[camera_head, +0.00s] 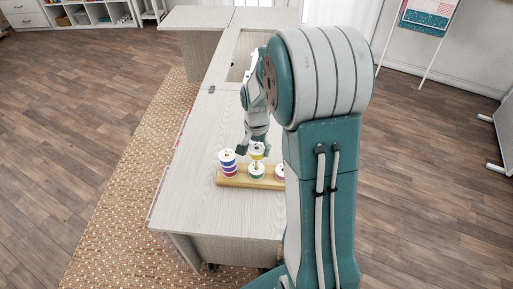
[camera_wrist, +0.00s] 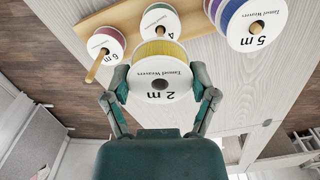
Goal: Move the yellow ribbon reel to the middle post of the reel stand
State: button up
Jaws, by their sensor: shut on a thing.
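My gripper (camera_wrist: 163,88) is shut on the yellow ribbon reel (camera_wrist: 158,52), its fingers on opposite sides of the rim. The reel's white face reads "2 m". In the head view, the yellow reel (camera_head: 257,150) is above the green reel (camera_head: 257,172) at the middle of the wooden reel stand (camera_head: 236,181). The green reel (camera_wrist: 160,19) also shows beyond the yellow one in the wrist view. The yellow reel hides the middle post's tip there, so I cannot tell whether the post enters its hole.
A stack of purple, red and blue reels (camera_head: 228,164) stands on the left post. A dark pink "6 m" reel (camera_wrist: 105,45) sits on the right post, whose wooden tip sticks out; my arm partly covers it in the head view. The pale tabletop (camera_head: 190,195) is clear left of the stand.

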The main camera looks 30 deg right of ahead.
jog(key=shift+f, duration=1.45)
jog(key=o, duration=0.9)
jog(key=shift+c, duration=0.2)
jog(key=shift+r, duration=0.1)
notch_tip(320, 180, up, 12)
dwell(0.4)
